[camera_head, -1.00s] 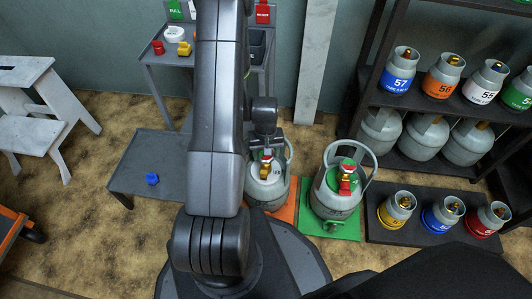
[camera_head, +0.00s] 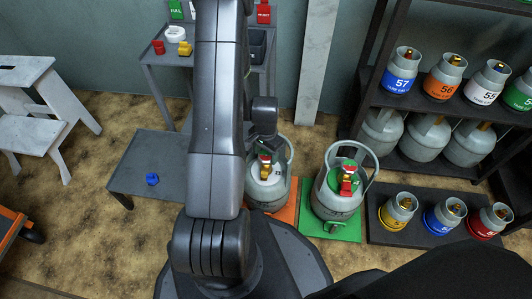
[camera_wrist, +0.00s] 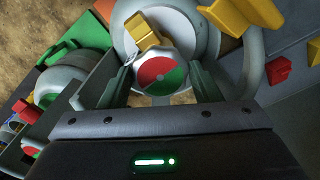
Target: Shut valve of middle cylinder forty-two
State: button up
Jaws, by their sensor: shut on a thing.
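A grey-white gas cylinder (camera_head: 268,188) with a handle ring stands on an orange mat (camera_head: 287,214), partly hidden behind my arm. Its number is not readable. In the wrist view the cylinder (camera_wrist: 193,18) shows from above with a brass fitting (camera_wrist: 142,33) and a round red-and-green valve knob (camera_wrist: 160,74). My gripper (camera_wrist: 160,78) is shut on this knob, one finger on each side. In the head view the gripper's fingers are hidden. Another cylinder (camera_head: 338,203) with a red-and-green top stands to the right on a green mat (camera_head: 345,232).
A dark shelf (camera_head: 420,104) with numbered cylinders stands at the right. Several small cylinders stand on a low dark platform (camera_head: 390,234). A grey table (camera_head: 135,178) holds a blue piece (camera_head: 152,179). A white step stool (camera_head: 35,105) stands at the left.

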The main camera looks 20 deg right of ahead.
aim_at(266, 156)
jog(key=shift+m, duration=0.4)
jog(key=o, duration=1)
notch_tip(266, 156, up, 14)
jog(key=p, duration=0.5)
jog(key=shift+f, duration=0.1)
notch_tip(266, 156, down, 14)
jog(key=b, duration=0.5)
